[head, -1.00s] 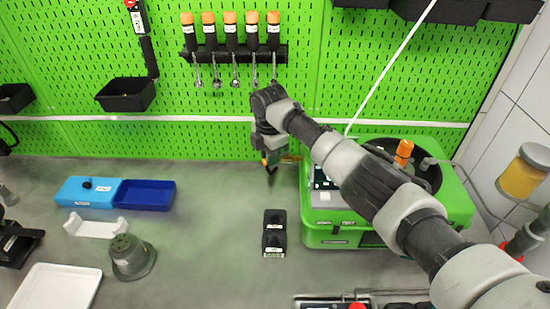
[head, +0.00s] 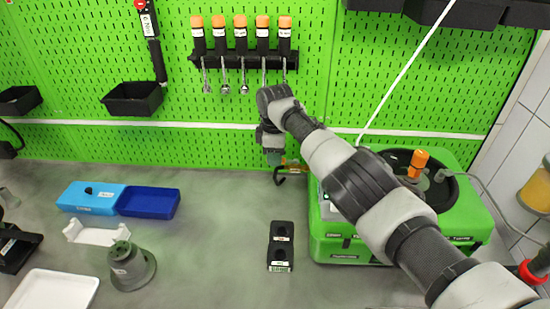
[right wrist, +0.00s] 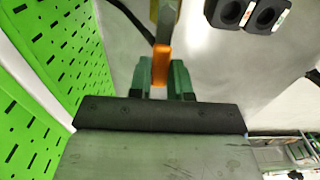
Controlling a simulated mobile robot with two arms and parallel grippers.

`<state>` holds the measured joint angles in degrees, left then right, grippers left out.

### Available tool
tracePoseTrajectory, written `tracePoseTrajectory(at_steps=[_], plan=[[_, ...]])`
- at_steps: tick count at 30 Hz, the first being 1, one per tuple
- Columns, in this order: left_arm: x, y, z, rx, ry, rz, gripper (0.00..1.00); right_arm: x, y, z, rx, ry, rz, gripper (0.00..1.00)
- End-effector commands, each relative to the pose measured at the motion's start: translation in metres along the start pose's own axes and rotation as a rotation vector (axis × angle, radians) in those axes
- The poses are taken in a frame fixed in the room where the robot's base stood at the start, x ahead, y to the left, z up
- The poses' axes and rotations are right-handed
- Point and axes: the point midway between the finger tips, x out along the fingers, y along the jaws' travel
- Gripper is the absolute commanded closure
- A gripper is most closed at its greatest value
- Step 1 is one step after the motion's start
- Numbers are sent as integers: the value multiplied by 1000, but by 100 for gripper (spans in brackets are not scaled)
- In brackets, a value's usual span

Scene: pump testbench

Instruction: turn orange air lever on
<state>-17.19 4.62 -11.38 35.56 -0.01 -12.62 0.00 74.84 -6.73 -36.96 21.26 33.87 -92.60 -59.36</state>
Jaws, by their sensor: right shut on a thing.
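My right gripper (head: 277,160) is at the back of the bench, in front of the green pegboard and left of the green pump testbench (head: 340,243). In the right wrist view the orange air lever (right wrist: 161,64) sits between the green fingertips of the gripper (right wrist: 163,78), which is shut on it. A yellowish fitting shows just beyond the lever, with a black hose (right wrist: 133,18) beside it. In the head view the lever is mostly hidden by the gripper and is too small to judge its angle. My left gripper is not in view.
A black two-hole block (head: 281,246) stands on the bench in front of the gripper. A blue box (head: 148,203), a grey cup-like part (head: 131,268) and a white tray (head: 55,290) lie to the left. Orange-handled tools (head: 241,36) hang above. The middle bench is clear.

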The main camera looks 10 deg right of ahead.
Motion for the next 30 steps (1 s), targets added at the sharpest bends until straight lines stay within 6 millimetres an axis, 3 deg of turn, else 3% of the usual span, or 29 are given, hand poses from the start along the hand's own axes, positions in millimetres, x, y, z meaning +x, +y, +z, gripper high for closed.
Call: tracePoseTrajectory(at_steps=[13,14,19,30], plan=[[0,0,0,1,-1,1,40,-3,2,0,13,0,7,100],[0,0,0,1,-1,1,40,-3,2,0,13,0,7,80],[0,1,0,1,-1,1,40,-2,2,0,12,0,5,55],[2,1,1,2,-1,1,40,-8,1,0,11,1,4,55]])
